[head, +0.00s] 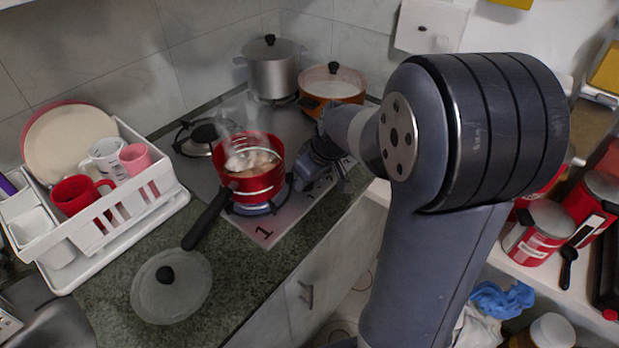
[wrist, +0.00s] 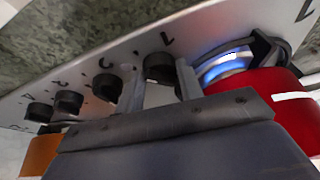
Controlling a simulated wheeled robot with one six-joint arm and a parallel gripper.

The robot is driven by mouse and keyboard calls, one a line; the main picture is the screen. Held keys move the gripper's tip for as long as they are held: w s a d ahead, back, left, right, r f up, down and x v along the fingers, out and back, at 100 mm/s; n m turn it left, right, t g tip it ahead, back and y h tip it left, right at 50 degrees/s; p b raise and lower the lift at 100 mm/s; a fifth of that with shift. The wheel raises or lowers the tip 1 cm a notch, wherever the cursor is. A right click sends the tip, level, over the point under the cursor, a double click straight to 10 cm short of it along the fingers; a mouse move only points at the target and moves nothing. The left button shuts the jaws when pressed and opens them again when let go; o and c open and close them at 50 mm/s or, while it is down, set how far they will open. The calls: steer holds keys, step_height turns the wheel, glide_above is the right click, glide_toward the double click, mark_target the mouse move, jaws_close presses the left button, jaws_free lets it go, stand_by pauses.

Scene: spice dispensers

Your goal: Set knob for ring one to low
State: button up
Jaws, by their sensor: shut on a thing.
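The knob for ring one (wrist: 158,66) is a black round knob on the steel stove panel, beside a small printed "1" in the wrist view. My gripper (wrist: 160,76) is shut on it, one finger at each side. In the head view my gripper (head: 327,172) is at the knob row right of the red pot, and it hides the knobs. Ring one has a blue flame (wrist: 222,66) under the red pot (head: 248,170). The exact angle of the held knob is hard to tell.
Several more black knobs (wrist: 104,87) run left along the panel. The red pot's black handle (head: 207,220) sticks out over the counter. A steel pot (head: 273,72) and an orange pot (head: 332,88) stand at the back. A lid (head: 172,297) and a dish rack (head: 150,190) are left.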

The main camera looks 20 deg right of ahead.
steer(key=shift+a+m+h, duration=0.1)
steer(key=shift+m+h, duration=0.2)
steer(key=shift+m, duration=0.5)
steer(key=o, duration=1)
steer(key=v, duration=1)
steer(key=shift+s+r, duration=0.3)
steer(key=x, duration=1.1)
steer(key=shift+w+r, duration=0.1)
steer(key=shift+w, duration=0.05)
